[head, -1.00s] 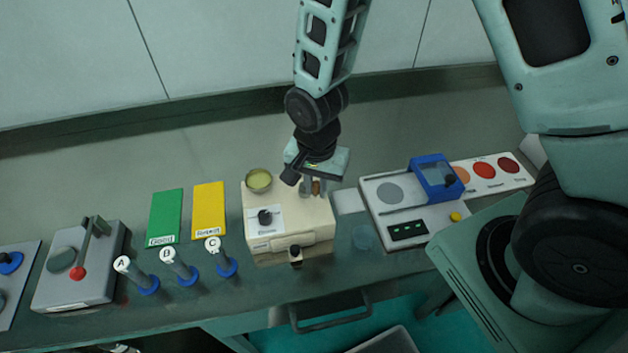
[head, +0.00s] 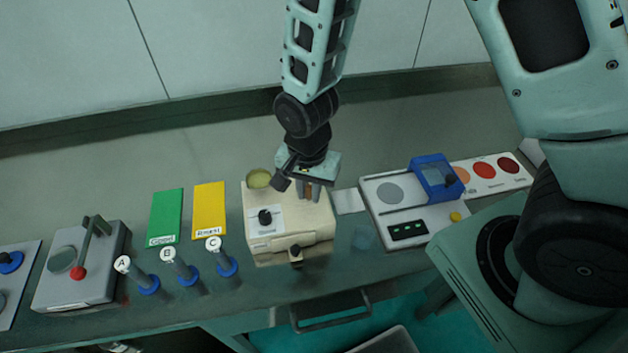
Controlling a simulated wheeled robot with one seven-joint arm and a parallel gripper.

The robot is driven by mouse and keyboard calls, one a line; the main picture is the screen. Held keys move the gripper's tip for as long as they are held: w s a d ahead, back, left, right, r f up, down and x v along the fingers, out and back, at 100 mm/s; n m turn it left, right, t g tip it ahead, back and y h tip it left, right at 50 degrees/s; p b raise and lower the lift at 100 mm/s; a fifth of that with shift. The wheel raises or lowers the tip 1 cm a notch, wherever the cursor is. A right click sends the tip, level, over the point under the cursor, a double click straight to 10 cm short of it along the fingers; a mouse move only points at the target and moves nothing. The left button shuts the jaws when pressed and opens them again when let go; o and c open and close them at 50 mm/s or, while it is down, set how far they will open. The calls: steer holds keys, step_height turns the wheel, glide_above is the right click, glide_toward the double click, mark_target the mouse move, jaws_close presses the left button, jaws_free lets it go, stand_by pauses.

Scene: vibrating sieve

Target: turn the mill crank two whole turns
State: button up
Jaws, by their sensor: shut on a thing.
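The mill (head: 292,232) is a cream box in the middle of the bench. It has a round olive hopper (head: 259,178) at its back left, a white panel with a black knob on top, and a small drawer with a dark knob in front. My gripper (head: 309,191) points down over the back right of the mill's top. It is shut on the brownish upright crank handle (head: 313,193). The crank arm is mostly hidden under my gripper.
Left of the mill lie yellow (head: 209,209) and green (head: 165,217) cards, with vials A, B and C in front. A white device with a blue frame (head: 437,178) stands close on the right.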

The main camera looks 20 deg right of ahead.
steer(key=shift+w+a+r, duration=0.1)
steer(key=shift+w+a, duration=0.4)
steer(key=shift+a, duration=0.2)
steer(key=shift+w, duration=0.1)
steer(key=shift+w+a, duration=0.1)
steer(key=shift+a, duration=0.05)
steer(key=shift+w+a+p, duration=0.3)
steer(key=shift+w+a, duration=0.2)
steer(key=shift+w, duration=0.1)
steer(key=shift+w+a, duration=0.15)
steer(key=shift+w, duration=0.55)
steer(key=shift+w, duration=0.1)
